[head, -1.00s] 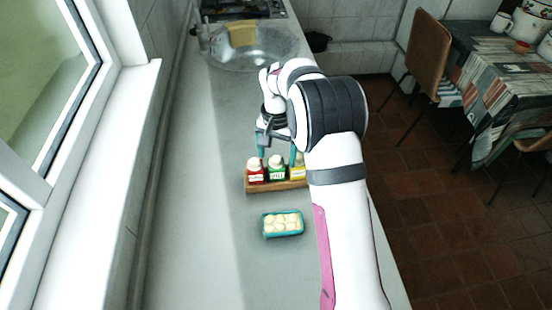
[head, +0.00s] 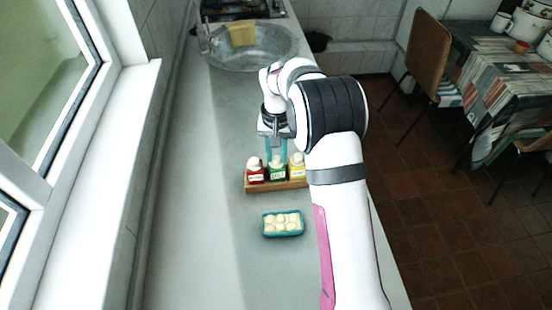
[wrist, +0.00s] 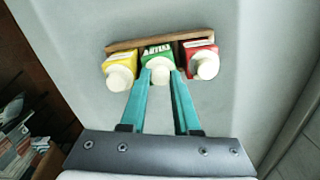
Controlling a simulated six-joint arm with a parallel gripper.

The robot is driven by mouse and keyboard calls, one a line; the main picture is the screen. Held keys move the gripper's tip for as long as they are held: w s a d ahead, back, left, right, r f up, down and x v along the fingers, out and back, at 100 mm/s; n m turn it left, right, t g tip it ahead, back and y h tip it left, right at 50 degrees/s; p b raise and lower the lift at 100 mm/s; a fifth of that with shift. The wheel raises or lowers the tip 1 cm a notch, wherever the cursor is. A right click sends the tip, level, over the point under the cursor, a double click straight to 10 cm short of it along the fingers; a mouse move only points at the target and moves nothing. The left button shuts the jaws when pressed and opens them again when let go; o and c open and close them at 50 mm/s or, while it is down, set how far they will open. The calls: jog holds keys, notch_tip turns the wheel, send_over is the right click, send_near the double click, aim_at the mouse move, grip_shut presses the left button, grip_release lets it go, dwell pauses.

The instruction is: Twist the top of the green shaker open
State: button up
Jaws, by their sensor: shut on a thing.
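The green shaker (head: 277,173) stands upright in the middle of a wooden rack, between a red shaker (head: 255,174) and a yellow shaker (head: 298,170). My gripper (head: 276,153) is above it, pointing down. In the wrist view my gripper (wrist: 160,76) has its two teal fingers close on either side of the white top (wrist: 160,76) of the green shaker (wrist: 157,51), shut on that top. In the head view the fingers cover much of the top.
The wooden rack (head: 272,187) sits on the grey counter. A teal tray (head: 283,234) of pale round pieces lies in front of it. The counter left of the rack is clear.

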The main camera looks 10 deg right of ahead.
jog(key=n, duration=0.3)
jog(key=shift+n, duration=0.4)
jog(key=n, duration=0.4)
jog(key=shift+n, duration=0.3)
jog(key=n, duration=0.3)
jog(key=shift+n, duration=0.3)
jog(key=n, duration=0.3)
jog(key=shift+n, duration=0.4)
jog(key=o, duration=1.4)
jog(key=shift+o, duration=0.2)
jog(key=shift+r, duration=3.55)
